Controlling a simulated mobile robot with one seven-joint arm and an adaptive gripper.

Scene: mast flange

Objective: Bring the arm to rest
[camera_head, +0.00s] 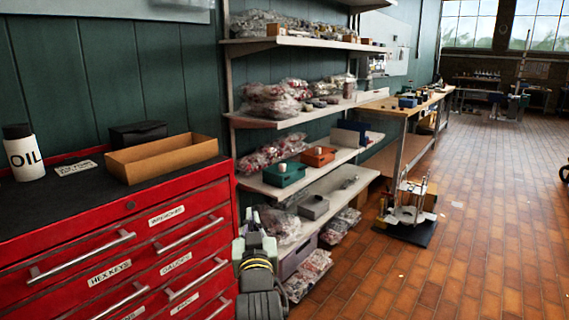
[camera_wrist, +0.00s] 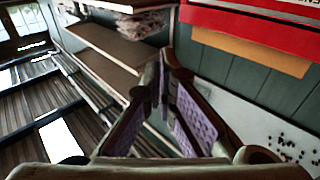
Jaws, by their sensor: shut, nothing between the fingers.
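My gripper (camera_wrist: 164,78) shows in the wrist view, its two fingers with purple-grey pads closing together toward the tips. Nothing is between them. In the head view, part of my arm (camera_head: 258,272) shows folded low, between the red drawer cabinet (camera_head: 120,235) and the wall shelves. The fingers cannot be made out clearly there.
A tan open box (camera_head: 163,157), an oil bottle (camera_head: 24,152) and a black box (camera_head: 138,133) stand on the cabinet. Shelves (camera_head: 285,121) with bagged parts are close beside my arm. A small stand (camera_head: 410,205) is on the floor. The brick floor (camera_head: 480,250) at right is mostly clear.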

